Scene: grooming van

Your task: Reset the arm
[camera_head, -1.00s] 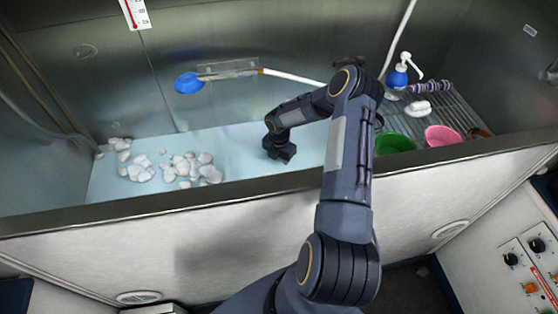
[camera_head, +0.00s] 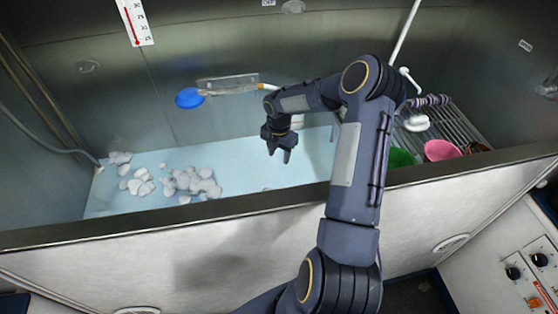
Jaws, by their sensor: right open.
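My right arm reaches over the front wall of the metal tub. Its right gripper (camera_head: 278,152) hangs above the light blue tub floor (camera_head: 240,165), fingers pointing down, open, with nothing seen between them. It is apart from the white lumps (camera_head: 190,183) that lie in the left part of the tub. My left gripper does not show.
The tub's front rim (camera_head: 150,212) runs below my right arm. A blue round head (camera_head: 189,98) sits on the back wall by a metal holder. A rack (camera_head: 460,122) at the right bears a green bowl (camera_head: 401,157), a pink bowl (camera_head: 441,150) and a white piece (camera_head: 416,122).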

